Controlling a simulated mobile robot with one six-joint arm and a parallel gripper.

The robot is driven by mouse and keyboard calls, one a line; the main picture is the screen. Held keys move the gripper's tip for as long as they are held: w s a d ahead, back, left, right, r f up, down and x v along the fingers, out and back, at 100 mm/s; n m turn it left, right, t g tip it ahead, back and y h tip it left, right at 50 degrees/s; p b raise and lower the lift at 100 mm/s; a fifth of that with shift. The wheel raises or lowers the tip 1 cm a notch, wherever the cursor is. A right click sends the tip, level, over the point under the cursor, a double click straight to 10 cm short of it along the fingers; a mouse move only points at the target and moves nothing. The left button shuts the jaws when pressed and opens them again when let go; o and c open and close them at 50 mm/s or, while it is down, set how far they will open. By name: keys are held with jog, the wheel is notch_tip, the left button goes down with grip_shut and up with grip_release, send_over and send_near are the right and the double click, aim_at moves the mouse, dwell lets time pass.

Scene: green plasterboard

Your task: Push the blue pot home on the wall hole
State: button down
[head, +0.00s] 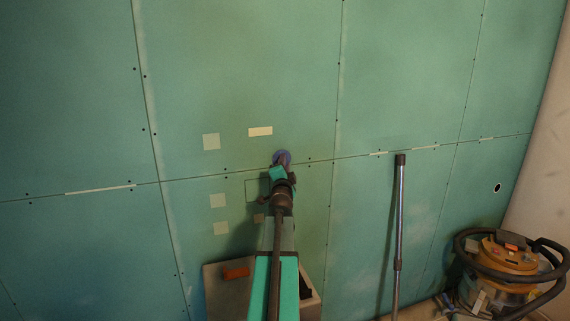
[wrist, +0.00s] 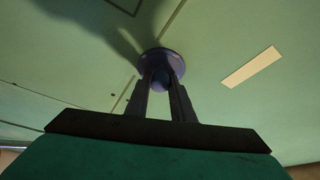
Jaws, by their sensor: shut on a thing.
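The blue pot (wrist: 160,57) shows in the wrist view as a round dark-blue disc with a rounded part between my fingers. My gripper (wrist: 163,85) is shut on it, one finger on each side. The pot is at the green wall, close to or touching it; I cannot tell whether there is a gap. In the head view the pot (head: 281,156) shows as a blue rim just beyond my gripper (head: 281,168), near the horizontal board seam. The wall hole is not visible; the pot and gripper may cover it.
A cream strip (head: 260,131) and pale square patches (head: 211,141) are on the wall nearby. A box with an orange item (head: 236,273) stands below. A metal pole (head: 398,230) leans at the right, and a vacuum cleaner (head: 508,268) stands at the far right.

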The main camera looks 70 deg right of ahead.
jog(key=c, duration=1.5)
grip_release()
jog(key=shift+o, duration=0.2)
jog(key=shift+a+b, duration=0.15)
jog(key=shift+b, duration=0.15)
jog(key=shift+s+a+f+b, duration=0.1)
jog(key=shift+s+a+b, duration=0.95)
jog(key=shift+b, duration=0.45)
jog(key=s+a+p, duration=0.5)
jog(key=a+p, duration=0.1)
jog(key=p, duration=0.2)
jog(key=shift+a, duration=0.2)
